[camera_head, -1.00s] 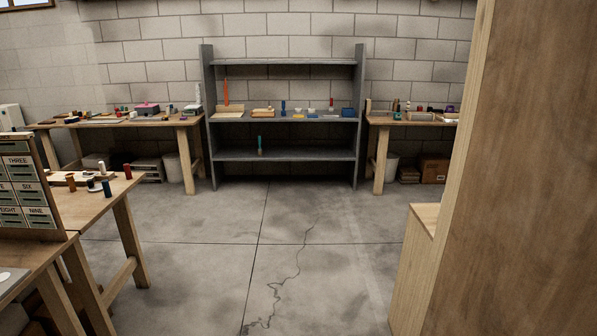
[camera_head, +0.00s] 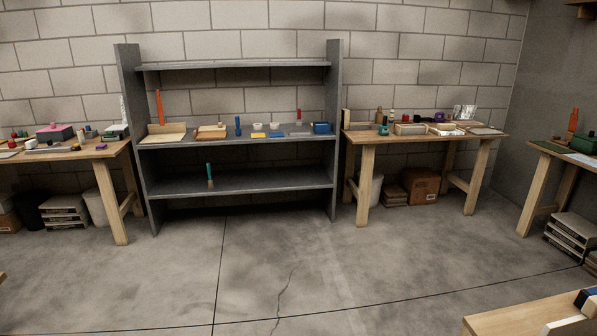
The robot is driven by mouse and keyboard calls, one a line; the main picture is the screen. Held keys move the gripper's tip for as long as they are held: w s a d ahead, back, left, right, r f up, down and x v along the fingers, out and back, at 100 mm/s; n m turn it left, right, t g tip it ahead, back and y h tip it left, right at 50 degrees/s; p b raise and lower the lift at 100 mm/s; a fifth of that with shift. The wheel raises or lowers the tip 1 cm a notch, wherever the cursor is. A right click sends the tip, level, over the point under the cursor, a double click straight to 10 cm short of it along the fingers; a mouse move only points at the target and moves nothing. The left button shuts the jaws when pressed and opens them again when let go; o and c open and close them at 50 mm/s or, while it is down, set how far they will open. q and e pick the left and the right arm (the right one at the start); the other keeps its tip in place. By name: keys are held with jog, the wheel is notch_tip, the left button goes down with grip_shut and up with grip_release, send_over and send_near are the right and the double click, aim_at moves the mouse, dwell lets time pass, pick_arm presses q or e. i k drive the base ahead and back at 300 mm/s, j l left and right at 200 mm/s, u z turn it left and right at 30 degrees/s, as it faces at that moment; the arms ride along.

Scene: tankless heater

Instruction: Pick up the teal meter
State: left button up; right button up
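No object can be identified for certain as the teal meter at this distance. A small teal-green object (camera_head: 384,130) stands near the left front edge of the right-hand workbench (camera_head: 470,143). A teal-handled brush-like tool (camera_head: 210,178) stands on the lower shelf of the grey shelving unit (camera_head: 240,142). Neither of my grippers is in view.
The shelving unit's middle shelf holds a blue box (camera_head: 321,128) and several small items. A cardboard box (camera_head: 420,185) is under the right-hand workbench. Another bench (camera_head: 545,190) stands far right, and a wooden top (camera_head: 530,314) fills the lower right corner. The concrete floor (camera_head: 270,265) ahead is clear.

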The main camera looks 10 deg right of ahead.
aim_at(383, 129)
jog(key=i+z, duration=0.1)
jog(key=i, duration=0.5)
jog(key=i+z, duration=0.1)
jog(key=i, duration=0.5)
jog(key=i+j+z, duration=0.15)
jog(key=i, duration=0.45)
jog(key=i+j+z, duration=0.1)
jog(key=i, duration=0.5)
jog(key=i+l+z, duration=0.2)
jog(key=i+z, duration=0.2)
jog(key=i, duration=0.15)
jog(key=i+z, duration=0.4)
jog(key=i, duration=0.15)
jog(key=i+j+z, duration=0.15)
jog(key=i+z, duration=0.25)
jog(key=i, duration=0.2)
jog(key=i+l, duration=0.1)
jog(key=i, duration=0.25)
jog(key=i+l+u, duration=0.1)
jog(key=i, duration=0.3)
jog(key=i+l, duration=0.2)
jog(key=i, duration=0.15)
jog(key=u, duration=0.05)
